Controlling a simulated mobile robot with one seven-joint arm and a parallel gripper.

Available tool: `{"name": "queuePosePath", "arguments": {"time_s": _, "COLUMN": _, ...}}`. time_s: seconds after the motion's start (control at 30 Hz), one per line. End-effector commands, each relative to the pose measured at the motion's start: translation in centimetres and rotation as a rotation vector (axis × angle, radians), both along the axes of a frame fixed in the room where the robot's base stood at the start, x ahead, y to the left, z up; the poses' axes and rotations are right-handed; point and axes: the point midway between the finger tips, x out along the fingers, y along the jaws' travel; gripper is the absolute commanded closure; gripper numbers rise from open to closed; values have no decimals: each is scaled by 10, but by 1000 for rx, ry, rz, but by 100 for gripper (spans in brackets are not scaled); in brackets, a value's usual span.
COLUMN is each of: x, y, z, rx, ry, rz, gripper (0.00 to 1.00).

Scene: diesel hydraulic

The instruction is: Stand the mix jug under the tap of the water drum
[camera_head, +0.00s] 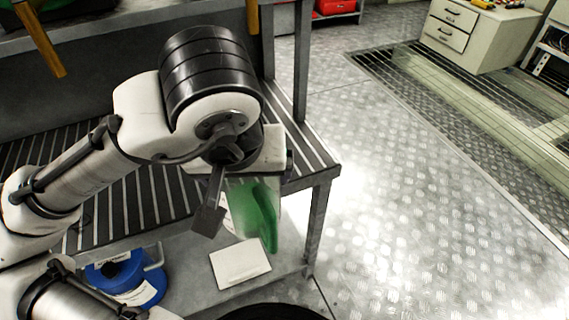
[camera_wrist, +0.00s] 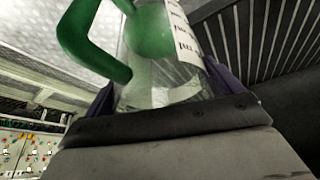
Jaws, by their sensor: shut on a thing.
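The mix jug (camera_head: 262,215) is clear with a green handle and a white printed label. My gripper (camera_head: 222,205) is shut on it and holds it by the front corner of the slatted bench. In the wrist view the jug (camera_wrist: 160,75) sits between both fingers, its green handle to the left and label to the right. Its base is hidden there. A blue round container (camera_head: 125,278) with a white label stands low at the left, partly behind my arm. I cannot tell whether it is the water drum, and no tap is clear.
A white square plate (camera_head: 240,264) lies on the lower shelf (camera_head: 188,270), below the jug in the head view. A bench leg (camera_head: 317,228) stands to the right. The metal floor (camera_head: 420,210) beyond is clear. White drawers (camera_head: 470,38) stand at the back right.

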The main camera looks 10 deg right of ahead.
Motion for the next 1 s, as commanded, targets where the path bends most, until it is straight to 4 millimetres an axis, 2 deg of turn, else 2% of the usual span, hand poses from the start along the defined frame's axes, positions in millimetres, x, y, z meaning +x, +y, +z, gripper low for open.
{"name": "queuePosePath", "arguments": {"time_s": 0.13, "x": -9, "y": -2, "z": -3, "rx": -1, "ry": -1, "rz": -12, "gripper": 65}}
{"name": "queuePosePath", "arguments": {"time_s": 0.27, "x": -2, "y": -3, "z": 4, "rx": -4, "ry": 3, "rz": -16, "gripper": 66}}
{"name": "queuePosePath", "arguments": {"time_s": 0.4, "x": 21, "y": -5, "z": 8, "rx": -5, "ry": 6, "rz": -18, "gripper": 66}}
{"name": "queuePosePath", "arguments": {"time_s": 0.87, "x": 78, "y": -10, "z": 7, "rx": -5, "ry": 5, "rz": -16, "gripper": 65}}
{"name": "queuePosePath", "arguments": {"time_s": 0.9, "x": 88, "y": -11, "z": 0, "rx": -4, "ry": 4, "rz": -16, "gripper": 65}}
{"name": "queuePosePath", "arguments": {"time_s": 1.0, "x": 116, "y": -14, "z": -2, "rx": -3, "ry": 3, "rz": -16, "gripper": 65}}
